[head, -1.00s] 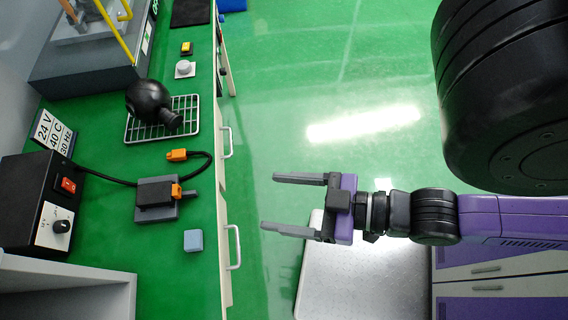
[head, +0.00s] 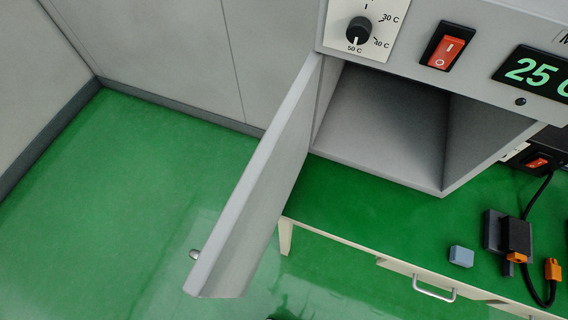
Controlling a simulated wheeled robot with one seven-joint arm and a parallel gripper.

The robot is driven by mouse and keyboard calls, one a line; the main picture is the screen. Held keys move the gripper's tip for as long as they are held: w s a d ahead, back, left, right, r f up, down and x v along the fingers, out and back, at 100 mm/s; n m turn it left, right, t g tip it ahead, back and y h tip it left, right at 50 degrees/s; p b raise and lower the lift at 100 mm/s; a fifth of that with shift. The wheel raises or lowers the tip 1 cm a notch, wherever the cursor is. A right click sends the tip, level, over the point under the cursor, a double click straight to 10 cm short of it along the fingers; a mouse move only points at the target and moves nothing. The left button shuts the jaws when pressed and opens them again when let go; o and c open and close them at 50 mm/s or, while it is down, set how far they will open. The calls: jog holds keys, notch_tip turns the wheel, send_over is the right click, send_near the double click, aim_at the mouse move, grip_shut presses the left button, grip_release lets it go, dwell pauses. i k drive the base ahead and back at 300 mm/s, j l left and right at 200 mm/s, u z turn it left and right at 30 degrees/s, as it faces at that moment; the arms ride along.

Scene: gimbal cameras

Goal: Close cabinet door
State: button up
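The cabinet (head: 440,190) is a grey box on the green bench top, at the upper right of the head view. Its interior shows and looks empty. Its grey door (head: 262,190) stands wide open and swings out over the floor, joined at the cabinet's left side. A small knob (head: 194,254) sits near the door's outer end. My gripper is out of this view, so its state and its distance from the door do not show.
A control panel with a dial (head: 358,30) and a red switch (head: 441,50) is above the opening. A drawer handle (head: 434,289) juts from the bench front. A blue block (head: 461,255) and a black device (head: 508,235) lie on the bench. Floor at left is clear.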

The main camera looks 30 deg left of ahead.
aim_at(226, 265)
jog(key=k+j+u, duration=0.15)
jog(key=u, duration=0.2)
jog(key=k+j+u, duration=0.25)
jog(key=u, duration=0.15)
jog(key=k+j, duration=0.15)
jog(key=k, duration=0.45)
jog(key=u, duration=0.05)
